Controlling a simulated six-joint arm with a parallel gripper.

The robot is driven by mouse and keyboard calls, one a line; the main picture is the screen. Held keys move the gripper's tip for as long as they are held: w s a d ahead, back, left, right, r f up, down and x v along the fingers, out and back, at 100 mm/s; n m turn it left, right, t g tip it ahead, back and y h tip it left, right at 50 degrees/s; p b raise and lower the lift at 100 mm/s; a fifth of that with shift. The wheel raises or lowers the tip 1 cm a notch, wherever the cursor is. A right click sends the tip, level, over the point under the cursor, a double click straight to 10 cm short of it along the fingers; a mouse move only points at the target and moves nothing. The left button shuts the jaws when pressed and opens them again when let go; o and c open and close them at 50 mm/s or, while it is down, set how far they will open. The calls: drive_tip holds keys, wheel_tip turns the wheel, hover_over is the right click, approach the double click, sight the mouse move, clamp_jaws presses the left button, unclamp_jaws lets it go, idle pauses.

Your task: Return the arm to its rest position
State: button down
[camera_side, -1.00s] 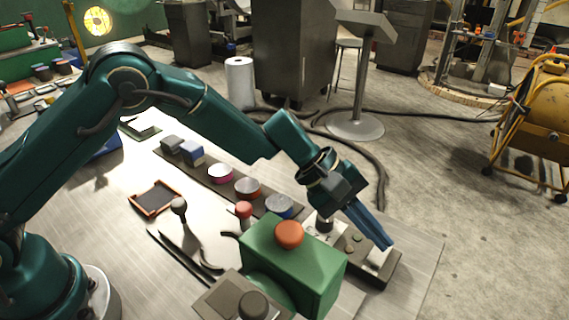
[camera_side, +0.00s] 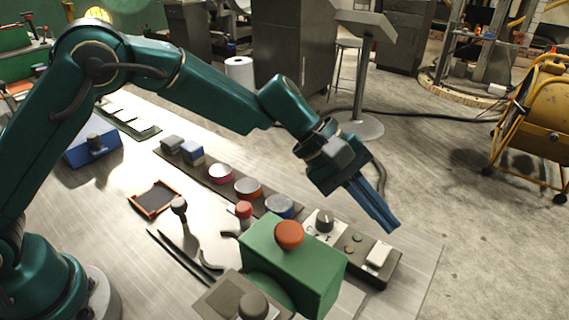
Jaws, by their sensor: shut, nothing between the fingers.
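My gripper (camera_side: 392,226) is at the end of my teal arm, over the right part of the table. Its blue fingers are shut together with nothing between them. The fingers look apart from the box.
A green box (camera_side: 290,262) with an orange button (camera_side: 289,235) stands in front of the control box. Several round tins, including a blue one (camera_side: 279,206), line a dark strip. An orange-rimmed tray (camera_side: 154,198) and a lever (camera_side: 179,206) lie nearer my base.

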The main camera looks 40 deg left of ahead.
drive_tip(key=a+r+t, duration=0.2)
drive_tip(key=a+r, duration=0.2)
drive_tip(key=r, duration=0.6)
drive_tip(key=s+a+r+m+t+y, duration=0.2)
drive_tip(key=s+a+r+m, duration=0.1)
drive_tip(key=s+a+r, duration=0.4)
drive_tip(key=s+a+f+m+y, duration=0.6)
drive_tip(key=s+a+f, duration=0.5)
drive_tip(key=s+a, duration=0.2)
drive_tip(key=shift+s+a+f+g+y, duration=0.15)
drive_tip(key=shift+s+a+g+y, duration=0.15)
drive_tip(key=shift+a+y, duration=0.4)
